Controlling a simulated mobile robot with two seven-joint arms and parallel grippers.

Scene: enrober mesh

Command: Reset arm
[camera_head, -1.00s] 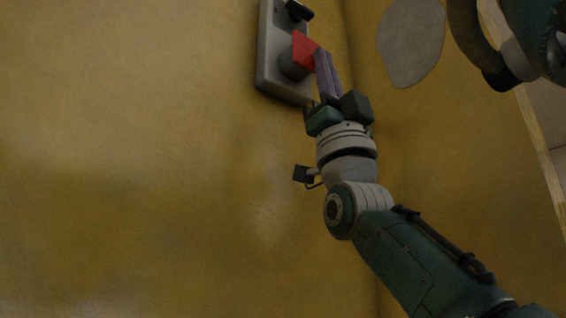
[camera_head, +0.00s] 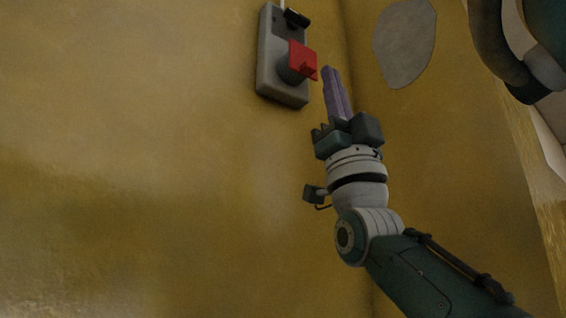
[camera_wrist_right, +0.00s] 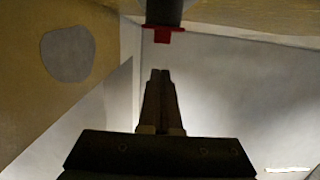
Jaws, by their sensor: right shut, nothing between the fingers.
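My right gripper (camera_head: 331,72) is shut and empty, with its purple fingers pointing up in the head view. It stands just right of and apart from a red switch handle (camera_head: 301,60) on a grey wall box (camera_head: 283,92). In the right wrist view the shut fingers (camera_wrist_right: 160,72) point at the red part (camera_wrist_right: 162,33) below a dark cylinder (camera_wrist_right: 164,10), with a gap between. My left gripper is not in view.
The box is fixed to a yellow-brown wall (camera_head: 130,130) that fills the left side. A grey rounded patch (camera_head: 404,45) is on the wall at the right. In the right wrist view a pale surface (camera_wrist_right: 240,90) lies beyond the fingers.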

